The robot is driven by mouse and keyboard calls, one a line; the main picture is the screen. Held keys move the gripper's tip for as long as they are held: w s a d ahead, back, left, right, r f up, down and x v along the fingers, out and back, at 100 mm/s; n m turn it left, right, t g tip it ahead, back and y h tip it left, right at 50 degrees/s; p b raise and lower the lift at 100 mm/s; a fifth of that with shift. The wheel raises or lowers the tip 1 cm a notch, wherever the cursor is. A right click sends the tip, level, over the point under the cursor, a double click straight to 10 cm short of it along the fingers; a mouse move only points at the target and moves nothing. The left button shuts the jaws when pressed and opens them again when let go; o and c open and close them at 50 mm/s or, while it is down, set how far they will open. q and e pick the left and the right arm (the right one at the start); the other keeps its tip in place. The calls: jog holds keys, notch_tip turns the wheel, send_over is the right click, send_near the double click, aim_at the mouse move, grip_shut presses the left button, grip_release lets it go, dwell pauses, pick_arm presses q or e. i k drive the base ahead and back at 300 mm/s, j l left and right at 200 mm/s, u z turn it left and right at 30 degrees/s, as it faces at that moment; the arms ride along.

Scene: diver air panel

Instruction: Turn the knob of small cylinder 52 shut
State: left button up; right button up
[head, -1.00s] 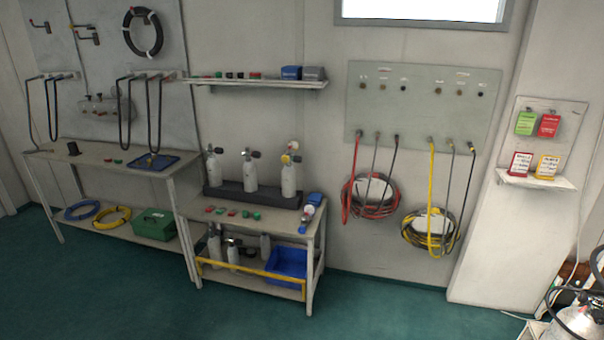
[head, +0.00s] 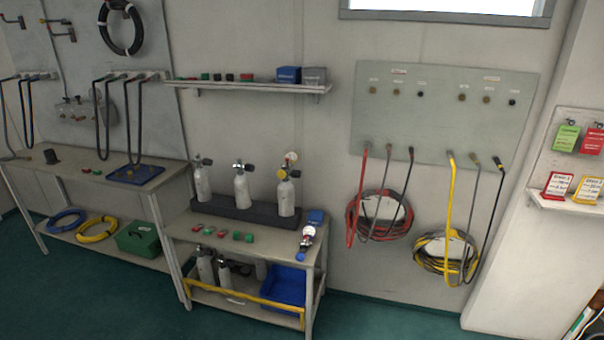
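Three small grey cylinders stand upright in a dark rack on the small table: a left one (head: 202,184), a middle one (head: 241,188) and a right one (head: 286,196). The left and middle ones have black knobs on top. More small cylinders (head: 205,266) stand on the shelf below. I cannot read any number, so I cannot tell which is cylinder 52. Neither of my grippers is in view.
The small table (head: 270,248) carries red and green tags and a blue-handled gauge piece (head: 306,240). A yellow bar (head: 250,300) and blue bin (head: 285,288) are below. A longer bench (head: 60,178) stands left. Hoses hang from the panel (head: 440,115) at right. The green floor in front is clear.

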aim_at(294, 172)
jog(key=i+l+u, duration=0.2)
jog(key=i+l, duration=0.7)
